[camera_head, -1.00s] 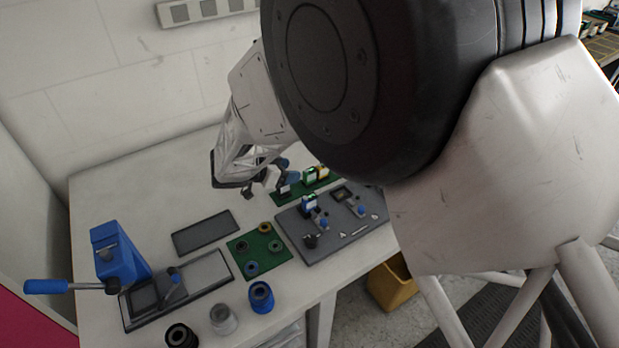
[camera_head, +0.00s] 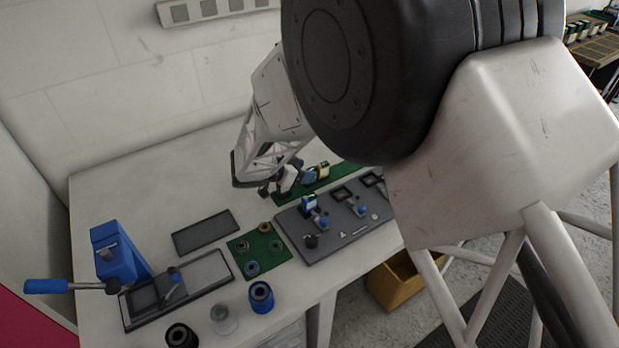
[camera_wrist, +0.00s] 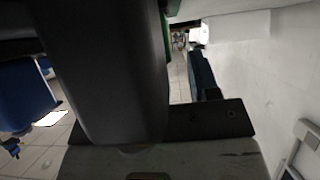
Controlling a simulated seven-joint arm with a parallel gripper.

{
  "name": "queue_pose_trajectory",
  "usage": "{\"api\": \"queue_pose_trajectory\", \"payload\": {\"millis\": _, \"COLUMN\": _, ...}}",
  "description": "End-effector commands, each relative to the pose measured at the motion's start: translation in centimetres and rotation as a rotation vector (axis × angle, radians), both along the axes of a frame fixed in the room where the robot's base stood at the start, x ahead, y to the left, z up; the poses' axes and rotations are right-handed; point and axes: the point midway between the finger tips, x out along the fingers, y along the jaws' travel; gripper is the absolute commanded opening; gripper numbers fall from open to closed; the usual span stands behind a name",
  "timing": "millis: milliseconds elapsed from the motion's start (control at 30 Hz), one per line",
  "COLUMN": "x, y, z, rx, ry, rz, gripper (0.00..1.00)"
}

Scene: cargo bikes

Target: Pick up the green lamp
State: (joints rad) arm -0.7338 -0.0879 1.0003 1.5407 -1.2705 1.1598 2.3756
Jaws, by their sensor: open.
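In the head view, my gripper (camera_head: 280,190) hangs open over the near left end of the long green mat (camera_head: 345,169) at the back of the table. A small white piece (camera_head: 289,179) shows beside the fingers. I cannot tell if they touch it. Just right of the gripper a small yellow and green piece (camera_head: 323,171) stands on the mat. In the wrist view a large dark part of my gripper fills the middle, and a green strip (camera_wrist: 173,8) shows at the top.
A grey board (camera_head: 292,226) with blue-knobbed fittings lies in front of the green mat. A square green mat with rings (camera_head: 239,258), a dark flat tray (camera_head: 206,233) and a blue lever press (camera_head: 120,258) are left. Bare tabletop (camera_head: 165,180) lies left of the gripper.

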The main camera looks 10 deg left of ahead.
Motion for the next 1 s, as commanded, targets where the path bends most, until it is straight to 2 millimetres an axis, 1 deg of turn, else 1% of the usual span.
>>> {"api": "queue_pose_trajectory", "payload": {"millis": 100, "x": 0.54, "y": -0.57, "z": -0.38, "rx": 0.0, "ry": 0.001, "rz": -0.001, "gripper": 0.55}}
{"api": "queue_pose_trajectory", "payload": {"millis": 200, "x": 0.69, "y": -0.7, "z": -0.47, "rx": 0.0, "ry": 0.0, "rz": -0.001, "gripper": 0.55}}
{"api": "queue_pose_trajectory", "payload": {"millis": 700, "x": 0.66, "y": -0.66, "z": -0.48, "rx": 0.001, "ry": 0.001, "rz": 0.0, "gripper": 0.55}}
{"api": "queue_pose_trajectory", "payload": {"millis": 767, "x": 0.66, "y": -0.66, "z": -0.48, "rx": 0.001, "ry": 0.001, "rz": 0.0, "gripper": 0.48}}
{"api": "queue_pose_trajectory", "payload": {"millis": 1000, "x": 0.65, "y": -0.67, "z": -0.49, "rx": 0.001, "ry": 0.001, "rz": 0.0, "gripper": 0.11}}
